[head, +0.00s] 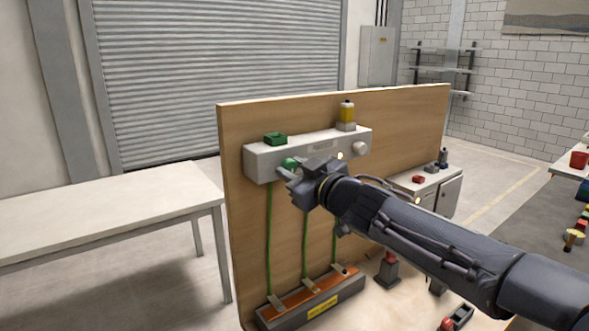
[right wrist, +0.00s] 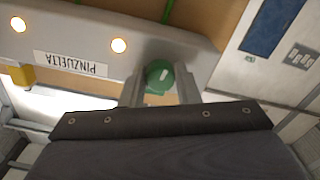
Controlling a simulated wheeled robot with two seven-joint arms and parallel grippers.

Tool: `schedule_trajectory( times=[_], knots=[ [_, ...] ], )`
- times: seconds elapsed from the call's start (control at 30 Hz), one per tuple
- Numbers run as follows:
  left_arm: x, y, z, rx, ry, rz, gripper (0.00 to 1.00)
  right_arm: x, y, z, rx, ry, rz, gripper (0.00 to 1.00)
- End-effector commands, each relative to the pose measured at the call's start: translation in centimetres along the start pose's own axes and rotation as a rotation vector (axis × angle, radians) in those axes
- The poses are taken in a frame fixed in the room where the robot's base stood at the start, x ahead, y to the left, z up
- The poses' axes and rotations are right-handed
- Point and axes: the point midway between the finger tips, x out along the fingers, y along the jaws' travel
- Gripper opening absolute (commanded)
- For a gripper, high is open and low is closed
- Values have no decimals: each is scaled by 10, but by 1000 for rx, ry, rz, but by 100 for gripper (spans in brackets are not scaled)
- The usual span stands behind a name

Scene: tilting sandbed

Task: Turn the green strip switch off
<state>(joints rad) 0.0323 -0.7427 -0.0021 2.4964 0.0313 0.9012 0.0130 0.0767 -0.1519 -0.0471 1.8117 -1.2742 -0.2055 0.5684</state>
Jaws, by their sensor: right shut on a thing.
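The green switch (head: 289,162) is a round knob on the front of a pale grey box (head: 262,165), near its left end. The box is fixed to an upright wooden board. My right gripper (head: 288,173) is at the knob, its arm coming in from the right. In the right wrist view, the green knob (right wrist: 160,74) with a short white mark sits between the two fingers of my right gripper (right wrist: 160,88), which is shut on it. The white mark stands nearly upright there. My left gripper is not in view.
Two lamps glow in the wrist view (right wrist: 118,45). Green cables run down to an orange strip (head: 300,298).

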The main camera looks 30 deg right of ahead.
Motion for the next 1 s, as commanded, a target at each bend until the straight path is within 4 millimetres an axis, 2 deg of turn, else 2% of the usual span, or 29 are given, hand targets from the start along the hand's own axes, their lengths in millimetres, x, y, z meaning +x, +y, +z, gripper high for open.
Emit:
schedule_trajectory(
  times=[0.6, 1.0],
  knots=[
    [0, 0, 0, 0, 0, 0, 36, 0, 0, 1, -541, -2, -1, 6],
    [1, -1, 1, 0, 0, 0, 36, 0, 0, 1, -705, -1, -2, 6]
  ],
)
